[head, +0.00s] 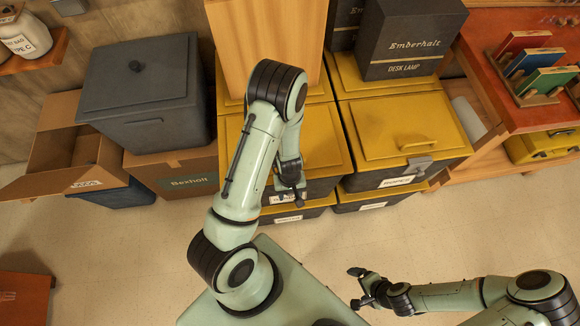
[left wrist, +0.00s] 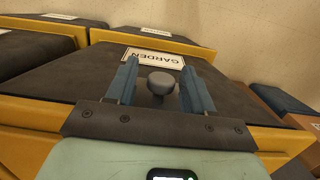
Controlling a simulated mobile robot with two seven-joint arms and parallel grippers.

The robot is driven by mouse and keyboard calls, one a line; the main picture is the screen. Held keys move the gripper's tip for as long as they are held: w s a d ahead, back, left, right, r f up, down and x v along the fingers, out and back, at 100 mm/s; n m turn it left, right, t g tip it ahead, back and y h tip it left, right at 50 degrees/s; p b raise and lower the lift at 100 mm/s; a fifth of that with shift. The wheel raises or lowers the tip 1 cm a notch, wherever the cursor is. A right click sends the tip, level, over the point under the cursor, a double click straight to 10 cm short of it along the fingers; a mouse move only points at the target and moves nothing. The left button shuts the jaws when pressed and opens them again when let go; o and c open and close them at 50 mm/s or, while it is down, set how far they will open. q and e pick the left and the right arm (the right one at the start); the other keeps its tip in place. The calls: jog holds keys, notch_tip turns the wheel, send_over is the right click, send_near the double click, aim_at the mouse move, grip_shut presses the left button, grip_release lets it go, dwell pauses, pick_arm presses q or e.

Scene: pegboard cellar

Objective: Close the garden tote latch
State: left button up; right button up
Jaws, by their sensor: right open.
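The garden tote (head: 335,178) has a dark body and a yellow lid (head: 325,150), left of the other front yellow-lidded tote. The lid lies on it; whether the latch is open cannot be told. The left wrist view shows its upside-down GARDEN label (left wrist: 154,58). A round dark grey knob (left wrist: 161,83) sits between my left fingers, in front of the tote; whether it belongs to the latch is unclear. My left gripper (left wrist: 160,85) is open, close to the tote's front; in the head view (head: 292,192) my arm partly hides it. My right gripper (head: 358,287) is open and empty above the floor.
The neighbouring tote (head: 400,125) has a grey front latch (head: 417,165). Other totes are stacked below and behind. A grey lidded bin (head: 150,95) is at left. The floor (head: 120,240) in front is clear.

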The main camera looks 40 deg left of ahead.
pick_arm(q)
jog(key=shift+r, duration=0.1)
pick_arm(e)
jog(key=shift+r, duration=0.1)
pick_arm(q)
jog(key=r, duration=0.2)
jog(key=r+p, duration=0.1)
jog(key=r, duration=0.1)
jog(key=w+r+p, duration=0.1)
jog(key=r, duration=0.1)
jog(key=shift+a+r, duration=0.15)
jog(key=shift+a, duration=0.1)
notch_tip(320, 180, up, 7)
jog(key=shift+a, duration=0.3)
pick_arm(e)
jog(key=shift+t, duration=0.3)
jog(key=w+r, duration=0.2)
jog(key=w, duration=0.1)
jog(key=shift+w+r, duration=0.25)
jog(key=shift+r, duration=0.15)
pick_arm(q)
jog(key=shift+s+f, duration=0.1)
jog(key=shift+f, duration=0.1)
